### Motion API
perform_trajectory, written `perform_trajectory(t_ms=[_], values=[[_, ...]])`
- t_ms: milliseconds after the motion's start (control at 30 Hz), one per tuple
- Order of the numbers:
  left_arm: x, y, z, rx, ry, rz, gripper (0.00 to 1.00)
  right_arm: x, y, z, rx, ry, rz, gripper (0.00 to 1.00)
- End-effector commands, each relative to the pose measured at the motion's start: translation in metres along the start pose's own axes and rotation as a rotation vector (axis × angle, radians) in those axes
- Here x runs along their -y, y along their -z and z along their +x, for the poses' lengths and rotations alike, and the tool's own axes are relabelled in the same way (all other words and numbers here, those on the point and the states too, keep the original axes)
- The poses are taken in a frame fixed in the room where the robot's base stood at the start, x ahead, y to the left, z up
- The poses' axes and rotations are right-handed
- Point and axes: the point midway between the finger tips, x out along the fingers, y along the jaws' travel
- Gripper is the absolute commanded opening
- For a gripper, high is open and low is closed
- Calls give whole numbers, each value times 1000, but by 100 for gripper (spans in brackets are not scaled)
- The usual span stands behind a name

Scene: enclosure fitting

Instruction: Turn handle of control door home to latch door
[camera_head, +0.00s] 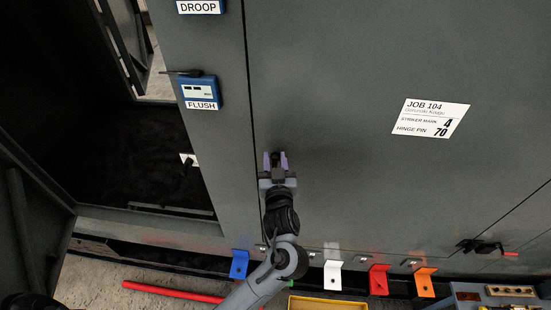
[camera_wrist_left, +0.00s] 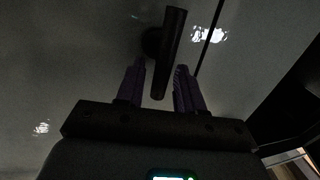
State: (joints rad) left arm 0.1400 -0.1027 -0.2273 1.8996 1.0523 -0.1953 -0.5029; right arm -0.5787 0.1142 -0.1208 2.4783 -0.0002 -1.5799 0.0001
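The control door (camera_head: 350,120) is a large grey panel lying nearly flush beside the frame seam at its left edge. Its handle (camera_wrist_left: 172,45) is a dark bar on a round base in the left wrist view; my gripper mostly hides it in the head view. My left gripper (camera_head: 276,160) is at the door's left edge, its two purple fingers pointing at the panel. In the left wrist view the fingers (camera_wrist_left: 160,85) stand apart on either side of the handle's lower end, with gaps visible. My right gripper is not in view.
A blue gauge marked FLUSH (camera_head: 201,92) sits on the frame left of the seam. A dark open bay (camera_head: 110,140) lies further left. A job card (camera_head: 431,118) is on the door. Blue, white, red and orange brackets (camera_head: 333,276) line the bottom, near a yellow tray (camera_head: 327,304).

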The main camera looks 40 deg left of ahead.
Motion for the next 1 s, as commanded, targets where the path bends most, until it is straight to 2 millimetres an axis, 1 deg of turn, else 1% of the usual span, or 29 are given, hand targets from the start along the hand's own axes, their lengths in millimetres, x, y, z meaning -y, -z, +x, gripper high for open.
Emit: perform_trajectory(t_ms=[300,367,500,533,567,667,833,1000], values=[[0,0,1,0,0,0,37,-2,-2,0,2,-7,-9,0],[0,0,1,0,0,0,28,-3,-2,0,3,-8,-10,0],[0,0,1,0,0,0,6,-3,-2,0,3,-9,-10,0],[0,0,1,0,0,0,2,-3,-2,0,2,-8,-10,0],[0,0,1,0,0,0,0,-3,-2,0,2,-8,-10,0],[0,1,1,1,0,-4,0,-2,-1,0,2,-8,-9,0],[2,1,1,13,1,-64,0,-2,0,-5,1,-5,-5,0],[2,1,1,12,1,-64,0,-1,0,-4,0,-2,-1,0]])
